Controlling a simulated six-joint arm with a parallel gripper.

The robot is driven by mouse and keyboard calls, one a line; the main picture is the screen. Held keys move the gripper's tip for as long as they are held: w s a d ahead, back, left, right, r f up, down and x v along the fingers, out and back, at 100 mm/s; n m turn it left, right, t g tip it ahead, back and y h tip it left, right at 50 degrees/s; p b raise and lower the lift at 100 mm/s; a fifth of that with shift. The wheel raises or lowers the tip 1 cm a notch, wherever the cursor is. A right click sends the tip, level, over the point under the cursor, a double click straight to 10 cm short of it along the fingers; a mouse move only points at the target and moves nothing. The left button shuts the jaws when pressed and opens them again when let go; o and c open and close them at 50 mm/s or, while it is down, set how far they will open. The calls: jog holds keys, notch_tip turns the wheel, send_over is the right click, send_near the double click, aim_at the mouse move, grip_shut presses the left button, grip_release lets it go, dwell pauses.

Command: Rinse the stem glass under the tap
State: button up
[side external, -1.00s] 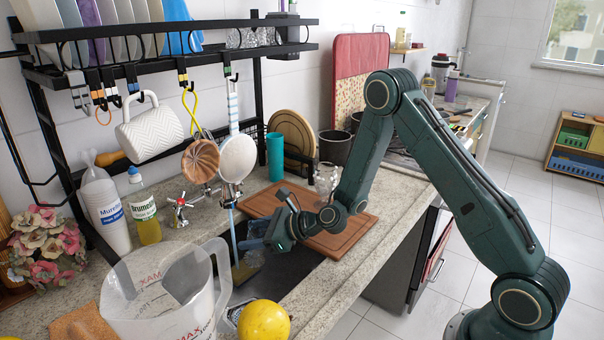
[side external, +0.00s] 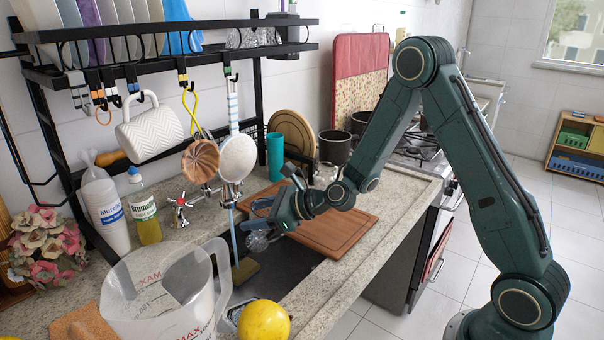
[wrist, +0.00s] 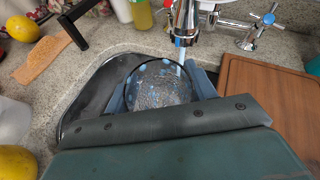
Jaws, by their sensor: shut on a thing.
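My gripper (side external: 266,213) is shut on the stem glass (side external: 257,241) over the sink (side external: 268,283). In the wrist view, the clear glass (wrist: 158,88), dotted with blue spots, sits between my two blue fingers (wrist: 160,92). Its stem is hidden. The chrome tap (wrist: 186,20) is just beyond the glass. A blue water stream (wrist: 181,57) falls from it at the glass's far right edge. In the side view, the stream (side external: 233,235) passes left of the glass, with a small gap in the picture. I cannot tell whether water touches the glass.
A wooden board (side external: 325,233) lies right of the sink. A large measuring jug (side external: 165,295) and a yellow fruit (side external: 264,322) stand at the front. A strainer (side external: 237,158) and wooden-looking cup (side external: 200,161) hang from the rack beside the tap area.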

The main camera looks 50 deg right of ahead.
jog(key=shift+s+r, duration=0.2)
jog(key=shift+r, duration=0.65)
jog(key=shift+s+r, duration=0.25)
jog(key=shift+r, duration=0.55)
jog(key=shift+s+r, duration=0.2)
jog(key=shift+r, duration=0.65)
jog(key=shift+m+t+h, duration=0.3)
jog(key=shift+m+h, duration=0.4)
jog(key=shift+h, duration=0.1)
jog(key=s+d, duration=0.3)
jog(key=s, duration=0.1)
jog(key=shift+s+d+f, duration=0.1)
jog(key=shift+d+f, duration=0.05)
jog(key=shift+d, duration=0.25)
